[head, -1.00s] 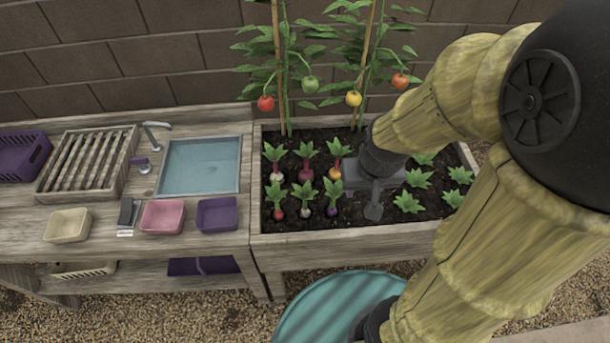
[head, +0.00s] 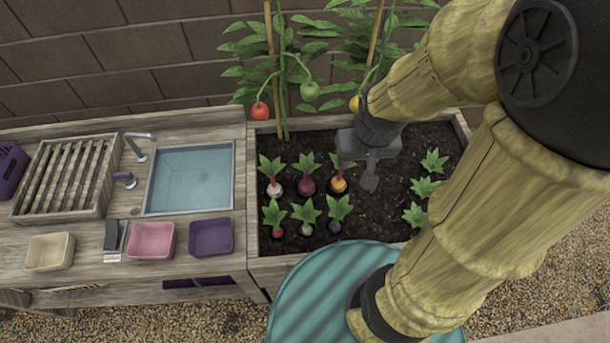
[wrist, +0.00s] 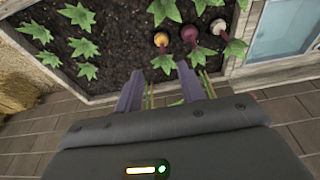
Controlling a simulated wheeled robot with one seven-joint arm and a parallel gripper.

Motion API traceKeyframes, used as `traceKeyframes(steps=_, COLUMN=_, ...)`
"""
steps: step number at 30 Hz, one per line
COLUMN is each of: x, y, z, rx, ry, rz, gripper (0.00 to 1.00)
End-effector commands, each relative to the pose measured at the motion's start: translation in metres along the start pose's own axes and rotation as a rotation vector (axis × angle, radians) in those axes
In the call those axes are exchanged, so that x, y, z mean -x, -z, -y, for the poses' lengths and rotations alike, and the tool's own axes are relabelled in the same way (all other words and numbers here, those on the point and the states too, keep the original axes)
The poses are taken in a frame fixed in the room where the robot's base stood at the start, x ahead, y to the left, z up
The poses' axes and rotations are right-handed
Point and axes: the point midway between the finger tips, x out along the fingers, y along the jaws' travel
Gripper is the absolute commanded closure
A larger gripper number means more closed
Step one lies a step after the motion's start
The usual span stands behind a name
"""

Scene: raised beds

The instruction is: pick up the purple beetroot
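The purple beetroot (head: 307,187) sits in the soil in the middle of the back row of root vegetables, with green leaves and reddish stems. It also shows in the wrist view (wrist: 190,33), between a yellow root (wrist: 161,40) and a whitish one (wrist: 217,27). My gripper (head: 369,180) is to the right of the beetroot, beyond the yellow root (head: 338,185). In the wrist view my gripper (wrist: 158,78) has its two fingers apart with nothing between them. Its height above the soil is hard to tell.
Front-row roots stand close by: red (head: 277,232), white (head: 306,230) and dark purple (head: 334,227). Tomato plants on stakes (head: 270,60) rise behind. Leafy plants (head: 423,187) grow right. A bench with a sink (head: 190,180) and small bowls (head: 151,240) adjoins the bed's left side.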

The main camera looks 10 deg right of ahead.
Motion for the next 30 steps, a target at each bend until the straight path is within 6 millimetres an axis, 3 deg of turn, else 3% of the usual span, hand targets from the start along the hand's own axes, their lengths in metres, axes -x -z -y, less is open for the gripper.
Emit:
traceKeyframes(steps=12, x=0.000, y=0.000, z=0.000, rx=0.005, ry=0.000, rz=0.001, gripper=0.61)
traceKeyframes(steps=17, x=-0.004, y=0.006, z=0.004, rx=0.108, ry=0.004, rz=0.012, gripper=0.61)
traceKeyframes(steps=23, x=-0.019, y=0.027, z=0.016, rx=0.470, ry=0.020, rz=0.052, gripper=0.61)
traceKeyframes(steps=30, x=-0.047, y=0.054, z=0.039, rx=1.028, ry=0.069, rz=0.101, gripper=0.61)
